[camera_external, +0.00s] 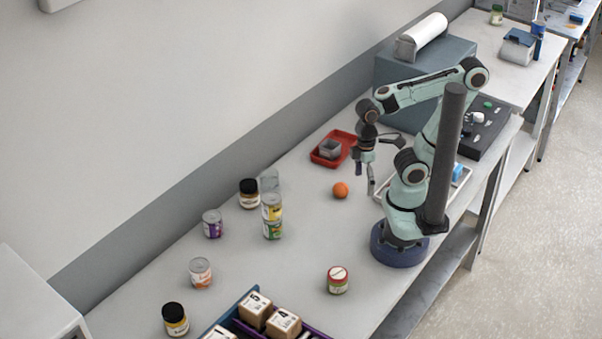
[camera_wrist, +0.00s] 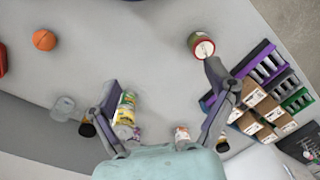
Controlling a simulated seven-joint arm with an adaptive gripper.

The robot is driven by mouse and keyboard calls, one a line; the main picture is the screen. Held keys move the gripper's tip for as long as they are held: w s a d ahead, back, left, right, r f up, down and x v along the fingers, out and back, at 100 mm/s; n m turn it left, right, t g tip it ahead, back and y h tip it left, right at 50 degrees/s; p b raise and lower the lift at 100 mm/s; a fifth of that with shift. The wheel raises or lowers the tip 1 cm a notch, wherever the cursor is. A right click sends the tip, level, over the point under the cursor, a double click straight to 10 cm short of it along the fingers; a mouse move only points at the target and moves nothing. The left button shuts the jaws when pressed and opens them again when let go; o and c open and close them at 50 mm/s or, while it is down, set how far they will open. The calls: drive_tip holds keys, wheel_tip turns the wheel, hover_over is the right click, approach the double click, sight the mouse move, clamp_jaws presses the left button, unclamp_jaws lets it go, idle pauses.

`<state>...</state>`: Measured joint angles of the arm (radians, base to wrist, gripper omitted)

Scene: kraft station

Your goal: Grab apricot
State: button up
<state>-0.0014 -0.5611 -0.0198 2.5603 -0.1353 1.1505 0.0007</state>
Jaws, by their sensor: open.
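The apricot (camera_external: 340,190) is a small orange ball on the grey table, left of my arm's base in the external view. In the wrist view the apricot (camera_wrist: 44,40) lies at the upper left, outside the space between the fingers. My gripper (camera_external: 364,182) hangs above the table to the right of the apricot, apart from it. In the wrist view my gripper (camera_wrist: 160,85) has its two fingers wide apart, with nothing held between them.
A red tray (camera_external: 318,157) with a grey box lies behind the apricot. Boxes in a rack (camera_external: 256,308) are at the front edge. Bare table surrounds the apricot.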

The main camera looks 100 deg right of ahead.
drive_tip(key=w+d+f+n+t, duration=0.2)
drive_tip(key=w+d+n+t, duration=0.15)
drive_tip(key=w+d, duration=0.75)
drive_tip(key=m+g+h, duration=0.1)
drive_tip(key=m+g, duration=0.3)
drive_tip(key=m, duration=0.1)
approach(340, 184)
drive_tip(key=w+f, duration=0.2)
drive_tip(key=w, duration=0.3)
drive_tip(key=shift+m+g, duration=0.55)
drive_tip(key=shift+m, duration=0.1)
drive_tip(key=s+f, duration=0.2)
drive_tip(key=s, duration=0.1)
drive_tip(key=s+f, duration=0.1)
drive_tip(key=s, duration=0.1)
drive_tip(key=shift+s+d+f, duration=0.1)
drive_tip(key=shift+d+f, duration=0.15)
drive_tip(key=shift+f, duration=0.15)
drive_tip(key=f, duration=0.6)
drive_tip(key=shift+s+a, duration=0.1)
drive_tip(key=shift+s, duration=0.3)
